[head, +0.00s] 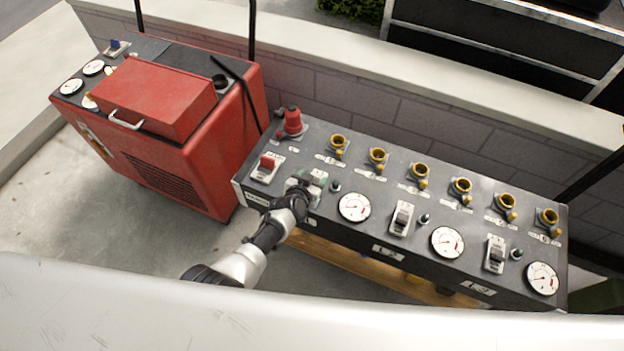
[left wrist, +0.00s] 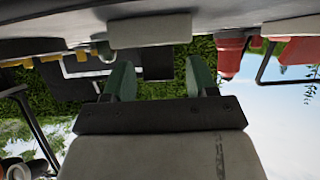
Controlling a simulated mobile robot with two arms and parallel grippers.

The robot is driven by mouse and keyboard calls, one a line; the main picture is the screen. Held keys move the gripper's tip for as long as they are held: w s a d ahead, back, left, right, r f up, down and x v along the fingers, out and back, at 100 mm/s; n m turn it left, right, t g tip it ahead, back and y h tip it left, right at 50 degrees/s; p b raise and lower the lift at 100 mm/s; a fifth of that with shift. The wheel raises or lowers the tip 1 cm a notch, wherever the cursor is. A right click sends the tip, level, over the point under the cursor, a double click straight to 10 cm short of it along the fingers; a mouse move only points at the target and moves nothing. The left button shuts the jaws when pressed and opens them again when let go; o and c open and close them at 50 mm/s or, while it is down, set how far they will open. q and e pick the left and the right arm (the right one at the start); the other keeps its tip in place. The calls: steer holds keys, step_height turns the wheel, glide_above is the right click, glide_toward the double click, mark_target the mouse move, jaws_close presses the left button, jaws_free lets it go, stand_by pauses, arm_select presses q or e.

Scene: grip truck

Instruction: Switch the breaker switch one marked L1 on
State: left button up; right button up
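The control panel (head: 325,190) has a dark top with breaker switches along its front. The L1 breaker is at the left end of that row, mostly hidden by my left gripper (head: 312,180), which is right over it. Its lever position cannot be seen. In the left wrist view, my left gripper (left wrist: 160,78) has two green fingers standing apart with nothing clearly held. A pale grey block (left wrist: 150,31), probably the breaker housing, lies just beyond the fingertips. Contact cannot be told. My right gripper is not in view.
The L2 breaker (head: 402,218) and L3 breaker (head: 495,253) stand to the right, among round gauges (head: 354,207). A red-levered switch (head: 267,166) and red knob (head: 292,122) are close on the left. Yellow sockets (head: 420,174) line the back. A red generator (head: 165,110) stands left.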

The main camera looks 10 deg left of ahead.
arm_select(q)
steer(key=shift+s+a+r+p, duration=0.1)
steer(key=shift+s+r+p, duration=0.25)
steer(key=shift+s+p, duration=0.15)
steer(key=p+v, duration=0.3)
steer(key=v, duration=0.6)
steer(key=shift+s, duration=0.25)
steer(key=shift+a+r, duration=0.15)
steer(key=shift+a, duration=0.05)
